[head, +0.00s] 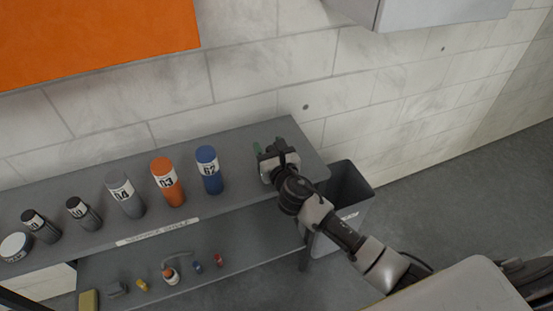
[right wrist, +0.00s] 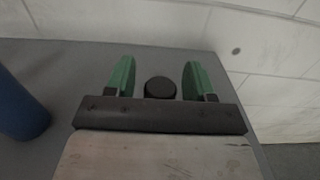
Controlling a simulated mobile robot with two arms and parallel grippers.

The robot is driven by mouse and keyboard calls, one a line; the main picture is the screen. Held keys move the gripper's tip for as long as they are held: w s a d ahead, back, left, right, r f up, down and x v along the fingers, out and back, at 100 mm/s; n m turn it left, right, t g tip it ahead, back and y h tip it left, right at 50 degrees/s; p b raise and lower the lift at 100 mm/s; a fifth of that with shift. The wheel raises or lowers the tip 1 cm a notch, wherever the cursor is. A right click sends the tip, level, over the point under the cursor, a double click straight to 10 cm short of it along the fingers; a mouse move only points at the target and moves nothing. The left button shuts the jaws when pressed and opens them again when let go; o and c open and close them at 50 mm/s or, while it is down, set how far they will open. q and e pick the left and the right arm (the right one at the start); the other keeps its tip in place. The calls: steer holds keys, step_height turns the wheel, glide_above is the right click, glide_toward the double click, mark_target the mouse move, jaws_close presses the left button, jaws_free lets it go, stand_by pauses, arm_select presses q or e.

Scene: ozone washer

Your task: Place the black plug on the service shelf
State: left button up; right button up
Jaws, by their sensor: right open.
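The black plug (right wrist: 160,88) shows in the right wrist view as a short, dark, round-topped piece on the grey service shelf (right wrist: 75,72). In the head view the service shelf (head: 90,165) runs along the wall. My right gripper (head: 268,149) is over its right end, and I cannot make out the plug there. In the right wrist view my right gripper (right wrist: 160,77) is open, with one green finger on each side of the plug and a gap on both sides. The gripper's body hides the plug's lower part. My left gripper is not in view.
A blue 62 bottle (head: 209,170), an orange 63 bottle (head: 167,181) and several grey containers stand left of my right gripper. A lower shelf (head: 250,240) holds small parts. A dark bin (head: 350,190) stands at the shelf's right end, by the wall.

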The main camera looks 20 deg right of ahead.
steer(key=s, duration=1.1)
steer(key=shift+s+d, duration=0.2)
steer(key=shift+s, duration=0.1)
